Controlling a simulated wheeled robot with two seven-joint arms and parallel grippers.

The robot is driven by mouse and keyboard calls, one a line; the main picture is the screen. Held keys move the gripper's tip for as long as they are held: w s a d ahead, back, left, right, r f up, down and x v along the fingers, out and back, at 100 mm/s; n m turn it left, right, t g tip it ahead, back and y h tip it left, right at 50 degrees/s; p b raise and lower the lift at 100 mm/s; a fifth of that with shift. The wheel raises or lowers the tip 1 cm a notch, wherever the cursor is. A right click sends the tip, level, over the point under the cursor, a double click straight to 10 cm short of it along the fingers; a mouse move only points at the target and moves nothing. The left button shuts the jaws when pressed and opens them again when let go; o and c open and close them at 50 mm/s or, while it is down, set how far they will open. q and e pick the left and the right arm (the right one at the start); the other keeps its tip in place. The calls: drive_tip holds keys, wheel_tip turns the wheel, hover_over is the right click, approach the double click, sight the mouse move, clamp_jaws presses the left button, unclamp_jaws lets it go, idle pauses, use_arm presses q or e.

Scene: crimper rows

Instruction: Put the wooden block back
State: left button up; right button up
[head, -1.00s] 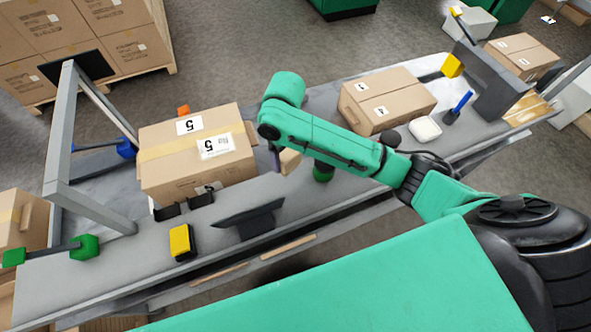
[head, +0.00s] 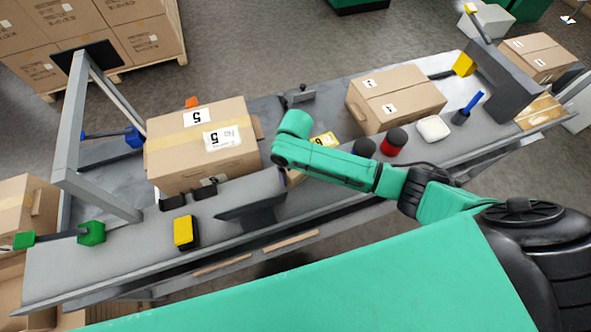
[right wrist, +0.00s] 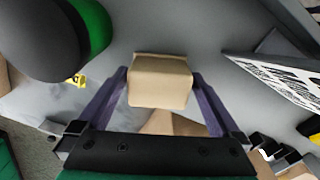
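The wooden block (right wrist: 160,82) is a small tan block. In the right wrist view it sits between the two fingers of my right gripper (right wrist: 160,74), which touch its sides. In the head view only a bit of the block (head: 295,177) shows below my right forearm, above the grey bench (head: 60,275). My right gripper is mostly hidden there by the arm. The surface under the block is not clear. My left gripper is not in view.
A large carton (head: 200,165) labelled 5 stands left of my right gripper. A dark angled stand (head: 255,212) and a yellow-black item (head: 184,232) are nearer. A dark cylinder with a green band (right wrist: 80,30) is close by. A red-black cylinder (head: 393,142) stands to the right.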

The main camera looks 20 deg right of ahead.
wheel_tip(320, 180, up, 12)
drive_tip(key=shift+r, duration=0.2)
idle(0.6)
